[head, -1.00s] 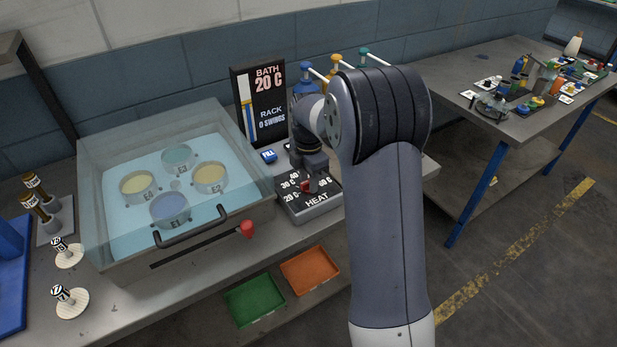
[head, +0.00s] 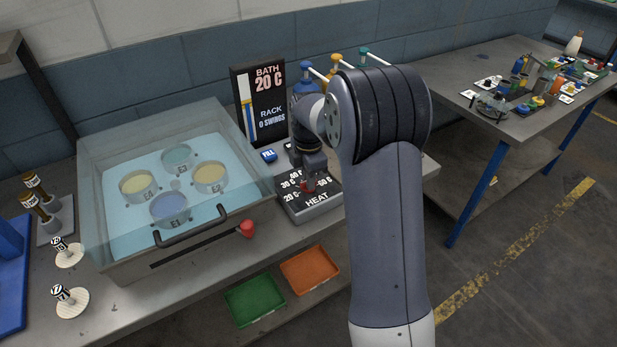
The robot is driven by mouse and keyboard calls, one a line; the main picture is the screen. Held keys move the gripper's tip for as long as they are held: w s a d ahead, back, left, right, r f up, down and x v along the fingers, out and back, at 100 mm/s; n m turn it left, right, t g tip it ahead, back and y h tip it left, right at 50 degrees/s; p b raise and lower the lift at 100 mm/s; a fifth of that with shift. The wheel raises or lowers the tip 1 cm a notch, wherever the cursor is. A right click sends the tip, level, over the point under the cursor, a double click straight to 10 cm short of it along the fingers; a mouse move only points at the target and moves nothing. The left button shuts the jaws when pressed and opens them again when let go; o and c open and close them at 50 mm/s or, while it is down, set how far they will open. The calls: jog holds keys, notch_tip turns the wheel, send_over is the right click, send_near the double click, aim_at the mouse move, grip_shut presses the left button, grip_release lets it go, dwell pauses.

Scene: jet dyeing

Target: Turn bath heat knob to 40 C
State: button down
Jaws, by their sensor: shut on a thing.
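The heat panel (head: 318,202) is a dark plate on the bench, right of the bath, marked HEAT with temperature labels around its knob. The red bath heat knob (head: 307,186) is small and mostly hidden under my gripper (head: 307,181). My gripper points down over the panel and is shut on the knob. Its fingers are partly hidden by my arm, and I cannot make out the knob's pointer. The black display (head: 260,100) behind reads BATH 20 C and RACK 0 SWINGS.
The clear-walled bath (head: 110,215) with several cups stands left of the panel, with a black handle (head: 190,228) and red knob (head: 247,229) in front. A blue FILL button (head: 269,156) is close behind my gripper. Bottles with taps (head: 335,62) stand behind my arm.

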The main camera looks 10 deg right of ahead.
jog(key=m, duration=0.8)
jog(key=shift+m, duration=0.4)
jog(key=m, duration=0.4)
jog(key=shift+m, duration=1.9)
jog(key=c, duration=1.4)
grip_release()
jog(key=shift+c, duration=0.2)
jog(key=shift+r, duration=0.1)
